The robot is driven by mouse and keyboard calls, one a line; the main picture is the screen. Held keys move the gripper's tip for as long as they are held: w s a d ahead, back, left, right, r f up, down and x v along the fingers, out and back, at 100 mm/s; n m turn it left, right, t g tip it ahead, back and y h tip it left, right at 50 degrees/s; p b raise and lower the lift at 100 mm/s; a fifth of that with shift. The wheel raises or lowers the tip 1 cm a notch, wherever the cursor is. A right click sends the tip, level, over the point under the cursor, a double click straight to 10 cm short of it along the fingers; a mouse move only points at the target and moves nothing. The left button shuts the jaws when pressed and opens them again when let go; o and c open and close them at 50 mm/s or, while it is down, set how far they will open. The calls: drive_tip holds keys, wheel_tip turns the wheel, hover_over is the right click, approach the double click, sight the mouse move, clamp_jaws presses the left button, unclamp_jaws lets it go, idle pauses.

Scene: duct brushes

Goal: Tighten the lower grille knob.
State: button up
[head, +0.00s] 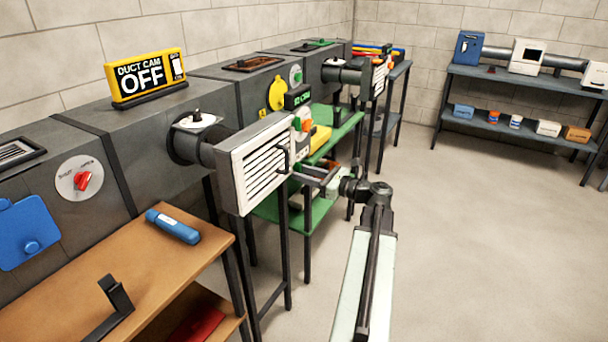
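A white-framed grille (264,165) with dark slats faces right at the end of a short dark duct stub (190,147). A dark bracket-like part (284,158) shows at the grille's right side; I cannot tell whether it is a handle or one of my fingers. My gripper (303,172) is at the lower right side of the grille, reaching in from the right. Its fingertips are small and overlap the grille edge, so their opening and any contact are unclear. I cannot make out the lower grille knob; it may be hidden by the gripper.
A yellow sign (147,77) reading "DUCT CAM OFF" stands on the grey duct. A wooden bench (150,262) holds a blue cylinder (173,226) at left. A green shelf (268,206) stands behind my gripper. The floor (470,220) at right is clear.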

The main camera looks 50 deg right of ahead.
drive_tip(key=v, duration=0.7)
drive_tip(key=shift+s, duration=0.3)
